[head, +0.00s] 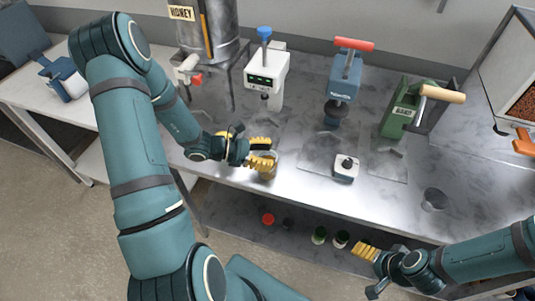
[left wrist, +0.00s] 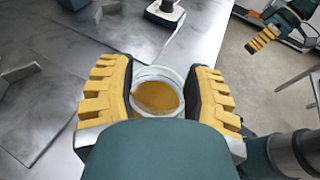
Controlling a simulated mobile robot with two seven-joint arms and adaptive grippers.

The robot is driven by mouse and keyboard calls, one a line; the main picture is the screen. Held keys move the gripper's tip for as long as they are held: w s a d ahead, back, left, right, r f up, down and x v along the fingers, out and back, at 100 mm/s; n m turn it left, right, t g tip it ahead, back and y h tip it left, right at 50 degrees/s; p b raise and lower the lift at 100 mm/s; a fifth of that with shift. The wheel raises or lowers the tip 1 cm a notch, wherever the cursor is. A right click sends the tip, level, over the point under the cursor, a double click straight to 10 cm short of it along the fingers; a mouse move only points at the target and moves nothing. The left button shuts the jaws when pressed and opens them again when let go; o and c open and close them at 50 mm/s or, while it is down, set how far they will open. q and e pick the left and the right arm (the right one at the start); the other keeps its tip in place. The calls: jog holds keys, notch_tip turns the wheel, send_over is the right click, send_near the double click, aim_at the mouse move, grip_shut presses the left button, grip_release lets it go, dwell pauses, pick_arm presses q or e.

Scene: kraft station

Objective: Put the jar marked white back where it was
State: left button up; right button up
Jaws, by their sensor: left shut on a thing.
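My left gripper (head: 261,153) is shut on an open glass jar (head: 267,174) at the table's front edge. The left wrist view shows the jar (left wrist: 157,91) between the two yellow fingers of the left gripper (left wrist: 158,95), with amber contents inside. No marking on this jar can be read. I cannot tell whether it touches the tabletop. My right gripper (head: 366,252) is at the lower right, in front of the table and apart from the jars; its finger opening is unclear.
On the lower shelf (head: 240,226) stand a red-lidded jar (head: 268,219), a dark one (head: 288,224), a green one (head: 319,235) and a dark-topped one (head: 342,239). A small white device (head: 345,168) and a grey cup (head: 434,199) are on the tabletop. Several machines line the back.

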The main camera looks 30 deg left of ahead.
pick_arm(q)
jog(key=shift+r, duration=0.1)
jog(key=o, duration=1.3)
jog(key=shift+s+a+r, duration=0.1)
jog(key=shift+s+a, duration=0.05)
jog(key=shift+a, duration=0.05)
jog(key=v, duration=1.1)
jog(key=shift+s+a, duration=0.15)
jog(key=shift+a, duration=0.05)
